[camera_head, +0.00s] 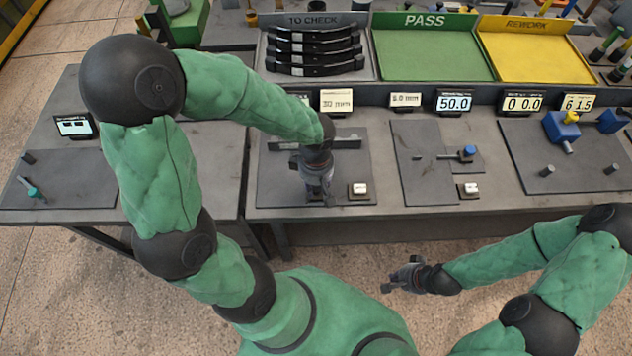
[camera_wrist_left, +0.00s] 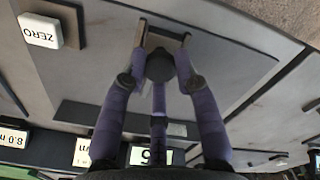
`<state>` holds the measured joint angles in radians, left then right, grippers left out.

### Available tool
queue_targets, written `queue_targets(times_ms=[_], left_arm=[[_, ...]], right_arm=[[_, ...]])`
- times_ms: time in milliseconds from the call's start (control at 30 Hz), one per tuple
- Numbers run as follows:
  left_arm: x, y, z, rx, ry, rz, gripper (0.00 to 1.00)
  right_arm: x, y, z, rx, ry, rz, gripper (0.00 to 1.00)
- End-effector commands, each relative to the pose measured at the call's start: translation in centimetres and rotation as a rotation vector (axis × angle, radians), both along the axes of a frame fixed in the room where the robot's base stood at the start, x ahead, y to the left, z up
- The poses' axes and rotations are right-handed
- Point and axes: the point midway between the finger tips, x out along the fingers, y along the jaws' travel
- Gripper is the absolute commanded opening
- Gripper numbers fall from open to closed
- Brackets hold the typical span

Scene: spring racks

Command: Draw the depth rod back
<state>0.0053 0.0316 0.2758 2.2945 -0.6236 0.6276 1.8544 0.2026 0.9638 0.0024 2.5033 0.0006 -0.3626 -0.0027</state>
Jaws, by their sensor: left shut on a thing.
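My left gripper (camera_head: 318,192) reaches down over the left grey mat (camera_head: 276,188) on the bench, beside a white ZERO button (camera_head: 358,188). In the left wrist view the left gripper (camera_wrist_left: 162,62) has its fingers closed in around a dark part low over the mat; I take it as the depth rod, mostly hidden by the fingers. The button also shows in that view (camera_wrist_left: 40,30). A dark bar (camera_head: 345,143) lies behind the gripper on the mat. My right gripper (camera_head: 400,278) hangs open and empty in front of the bench, over the floor.
A blue-knobbed tool (camera_head: 467,153) lies on the middle mat, with another button (camera_head: 468,188) nearby. Small displays (camera_head: 454,102) line the back edge. Behind stand a tray of black springs (camera_head: 315,48), a green PASS tray (camera_head: 430,60) and a yellow REWORK tray (camera_head: 535,58).

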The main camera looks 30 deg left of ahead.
Motion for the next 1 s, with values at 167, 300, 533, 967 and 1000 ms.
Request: queue_targets(times_ms=[167, 300, 533, 967, 1000], left_arm=[[-0.4, -0.2, -0.1, -0.002, 0.01, 0.001, 0.54], [-0.3, -0.1, -0.1, -0.001, 0.008, 0.001, 0.54], [-0.2, -0.1, 0.3, 0.0, 0.004, 0.001, 0.54], [0.0, -0.1, 7.8, -0.001, 0.0, 0.001, 0.54], [-0.1, -0.1, 8.4, -0.002, 0.001, 0.001, 0.54]], right_arm=[[0.0, 0.0, 0.0, 0.0, 0.0, 0.0, 0.0], [0.0, 0.0, 0.0, 0.0, 0.0, 0.0, 0.0], [0.0, 0.0, 0.0, 0.0, 0.0, 0.0, 0.0], [0.0, 0.0, 0.0, 0.0, 0.0, 0.0, 0.0], [0.0, 0.0, 0.0, 0.0, 0.0, 0.0, 0.0]])
